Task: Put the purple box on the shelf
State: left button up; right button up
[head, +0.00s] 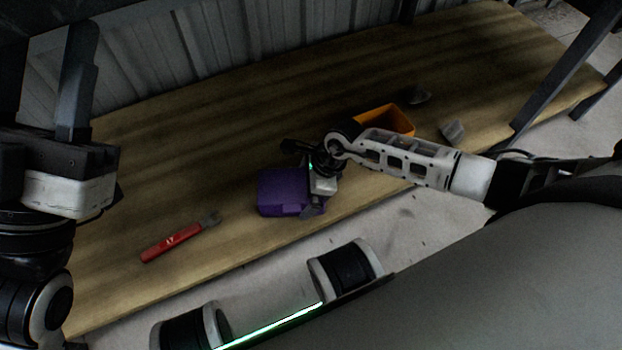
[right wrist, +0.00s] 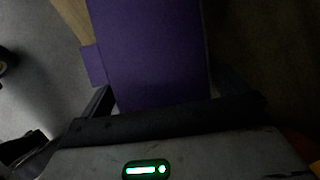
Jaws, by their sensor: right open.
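The purple box (head: 282,191) lies on the wooden bench top near its front edge. My right gripper (head: 312,193) is at the box's right end, open, with its fingers around that end. In the right wrist view the purple box (right wrist: 150,50) fills the space ahead, between the two open fingers (right wrist: 165,95); whether they touch it is not clear. My left gripper (head: 75,90) is raised at the far left, away from the box; its jaw gap does not show clearly. I cannot make out a separate shelf.
The wooden bench (head: 230,125) has a red-handled tool (head: 172,242) left of the box. An orange bin (head: 385,119) and small grey pieces (head: 453,131) are behind my right arm. A corrugated wall (head: 200,45) runs behind; dark posts (head: 565,75) stand right.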

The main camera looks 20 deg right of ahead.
jog(key=p+v, duration=0.2)
jog(key=v, duration=0.3)
jog(key=shift+r+p, duration=0.1)
jog(key=shift+p, duration=0.25)
pick_arm(q)
notch_tip(320, 180, down, 10)
jog(key=n+g+y+p, duration=0.2)
jog(key=n+g+y, duration=0.1)
jog(key=n+y, duration=0.4)
jog(key=shift+w+d+n+p, duration=0.15)
jog(key=shift+n+p, duration=0.2)
jog(key=shift+n, duration=1.45)
pick_arm(e)
jog(key=w+v, duration=0.1)
jog(key=v, duration=0.5)
jog(key=shift+s+d+r, duration=0.2)
jog(key=shift+s+r, duration=0.1)
jog(key=shift+s, duration=0.25)
pick_arm(q)
jog(key=shift+r, duration=0.1)
